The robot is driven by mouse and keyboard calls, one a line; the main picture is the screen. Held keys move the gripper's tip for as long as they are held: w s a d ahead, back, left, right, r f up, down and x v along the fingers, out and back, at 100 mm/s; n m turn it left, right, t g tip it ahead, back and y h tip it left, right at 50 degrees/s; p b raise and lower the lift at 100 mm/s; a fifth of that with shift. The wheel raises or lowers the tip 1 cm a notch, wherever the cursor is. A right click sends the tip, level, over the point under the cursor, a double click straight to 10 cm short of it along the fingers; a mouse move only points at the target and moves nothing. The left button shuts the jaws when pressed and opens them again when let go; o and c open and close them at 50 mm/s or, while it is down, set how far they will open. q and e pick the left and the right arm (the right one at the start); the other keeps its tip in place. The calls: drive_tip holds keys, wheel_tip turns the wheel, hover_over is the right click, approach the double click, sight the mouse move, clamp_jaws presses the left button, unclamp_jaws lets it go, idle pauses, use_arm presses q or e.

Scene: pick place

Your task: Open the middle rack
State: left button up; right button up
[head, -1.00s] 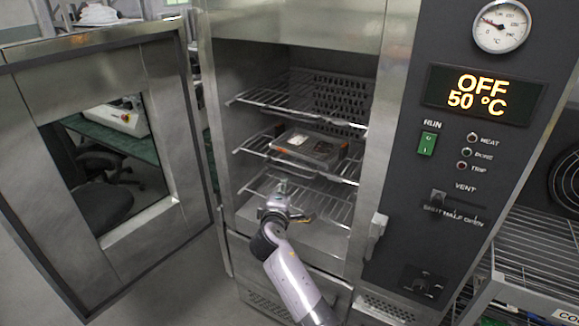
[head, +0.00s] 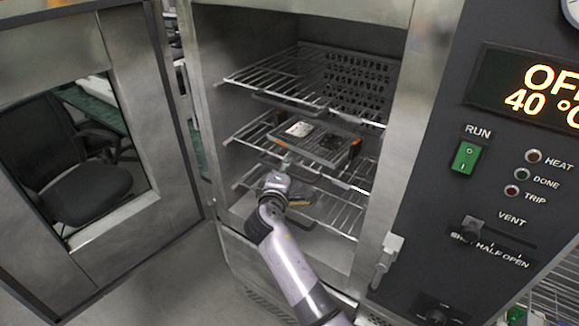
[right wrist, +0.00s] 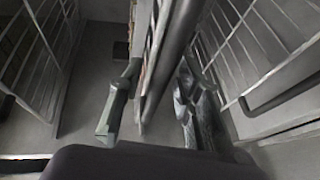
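The open oven has several wire racks. My left gripper is not in view.
The oven door (head: 100,150) stands wide open at the left. The top rack (head: 290,80) is above the tray. The control panel (head: 500,170) is on the right, with a latch (head: 388,255) beside the opening. The space before the chamber is free except for my arm.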

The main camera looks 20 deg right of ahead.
drive_tip(key=shift+s+a+r, duration=0.1)
clamp_jaws()
idle(0.3)
idle(0.5)
